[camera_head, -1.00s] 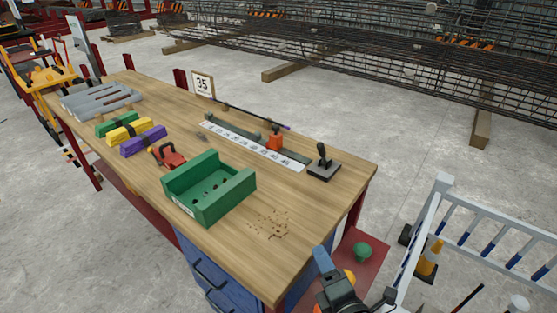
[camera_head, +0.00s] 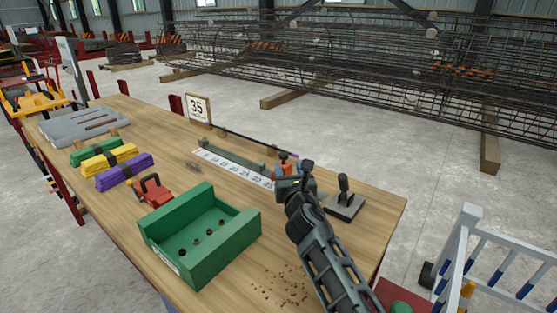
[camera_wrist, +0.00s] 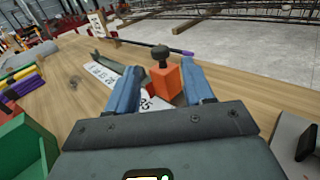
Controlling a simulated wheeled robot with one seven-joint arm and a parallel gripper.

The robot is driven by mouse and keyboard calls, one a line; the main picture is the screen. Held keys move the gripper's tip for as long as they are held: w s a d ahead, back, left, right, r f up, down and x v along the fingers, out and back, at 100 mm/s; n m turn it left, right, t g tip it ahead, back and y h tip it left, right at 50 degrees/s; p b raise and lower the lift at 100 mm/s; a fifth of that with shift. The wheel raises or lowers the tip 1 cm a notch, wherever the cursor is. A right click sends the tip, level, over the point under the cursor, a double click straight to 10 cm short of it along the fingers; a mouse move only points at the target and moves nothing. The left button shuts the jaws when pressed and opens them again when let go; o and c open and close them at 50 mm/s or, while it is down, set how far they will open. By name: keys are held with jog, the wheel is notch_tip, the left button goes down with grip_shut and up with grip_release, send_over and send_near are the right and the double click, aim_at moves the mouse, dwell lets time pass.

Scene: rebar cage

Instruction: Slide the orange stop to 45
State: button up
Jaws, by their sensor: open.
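The orange stop (camera_wrist: 167,78) is a block with a dark round knob on top, seen in the wrist view between my two blue fingers. In the head view the stop (camera_head: 284,161) shows only in part, behind my gripper. My gripper (camera_wrist: 165,92) is open, one finger on each side of the stop, with no clear contact visible. The white numbered scale (camera_head: 232,168) runs along the rail (camera_head: 226,154); its right end is hidden by my gripper.
A black lever on a base (camera_head: 343,200) stands right of my gripper. A green open box (camera_head: 207,262) is at the front left, with a red tool (camera_head: 151,191) behind it. Purple (camera_head: 125,172) and yellow (camera_head: 109,158) bundles lie farther left. A thin rod (camera_head: 250,139) lies behind the rail.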

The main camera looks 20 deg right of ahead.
aim_at(284, 158)
jog(key=shift+w+d+f+b, duration=0.1)
jog(key=shift+w+b, duration=0.05)
jog(key=shift+w, duration=0.45)
jog(key=shift+w+f+b, duration=0.1)
jog(key=shift+w+b, duration=0.05)
jog(key=shift+w, duration=0.4)
jog(key=w+b, duration=0.1)
jog(key=w, duration=0.2)
jog(key=w+b, duration=0.1)
jog(key=w, duration=0.1)
jog(key=shift+w+d+b, duration=0.15)
jog(key=shift+d+b, duration=0.15)
jog(key=shift+d, duration=0.05)
jog(key=shift+w+b, duration=0.3)
jog(key=shift+w, duration=0.4)
jog(key=shift+r, duration=0.1)
grip_shut()
jog(key=shift+d, duration=0.1)
